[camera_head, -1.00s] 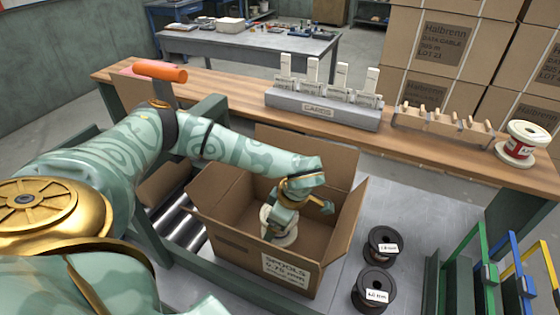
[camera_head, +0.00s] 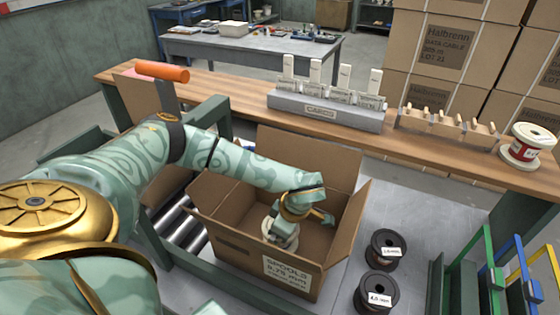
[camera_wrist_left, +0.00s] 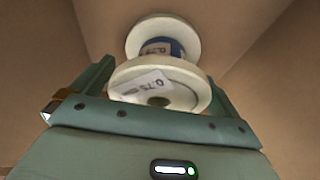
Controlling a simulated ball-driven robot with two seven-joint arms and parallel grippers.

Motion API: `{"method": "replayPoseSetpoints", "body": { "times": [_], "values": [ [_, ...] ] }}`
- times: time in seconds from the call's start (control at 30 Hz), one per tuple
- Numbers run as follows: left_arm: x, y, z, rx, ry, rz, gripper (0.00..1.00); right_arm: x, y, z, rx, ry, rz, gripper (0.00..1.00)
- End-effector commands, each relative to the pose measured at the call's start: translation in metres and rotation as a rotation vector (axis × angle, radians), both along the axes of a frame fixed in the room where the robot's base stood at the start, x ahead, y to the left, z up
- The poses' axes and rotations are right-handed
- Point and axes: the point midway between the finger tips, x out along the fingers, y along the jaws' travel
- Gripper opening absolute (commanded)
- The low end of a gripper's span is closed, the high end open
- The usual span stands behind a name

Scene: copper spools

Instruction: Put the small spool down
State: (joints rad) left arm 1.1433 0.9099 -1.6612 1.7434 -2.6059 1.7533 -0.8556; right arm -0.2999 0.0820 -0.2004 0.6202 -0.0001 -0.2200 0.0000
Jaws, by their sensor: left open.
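My left gripper (camera_wrist_left: 160,75) is open, with one finger on each side of the near flange. In the head view my left gripper (camera_head: 285,225) reaches down into the box and partly hides the spool. Whether the spool touches the box floor is hard to tell.
The box front carries a label reading SPOOLS 0.75 mm, and its flaps stand open around my arm. Two dark spools (camera_head: 385,250) (camera_head: 377,293) stand on the grey surface right of the box. A wooden shelf (camera_head: 230,95) runs behind, with a grey labelled rack (camera_head: 325,110).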

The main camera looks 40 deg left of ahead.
Motion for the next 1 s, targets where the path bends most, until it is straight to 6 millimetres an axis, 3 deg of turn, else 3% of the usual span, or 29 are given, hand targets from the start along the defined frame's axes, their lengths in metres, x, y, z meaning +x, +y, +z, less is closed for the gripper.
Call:
{"method": "replayPoseSetpoints", "body": {
  "times": [0.5,0.67,1.0],
  "values": [
    [0.01,-0.03,0.102,-0.001,-0.003,-0.001,1.0,0.005,0.0,0.023,-0.001,-0.011,-0.001,0.36],
    [0.011,-0.033,0.113,0.0,0.0,0.0,1.0,0.005,0.0,0.024,0.001,-0.011,-0.001,0.36],
    [0.011,-0.034,0.116,-0.001,0.0,0.0,1.0,0.005,0.003,0.026,0.003,-0.012,-0.002,0.36]
  ]
}}
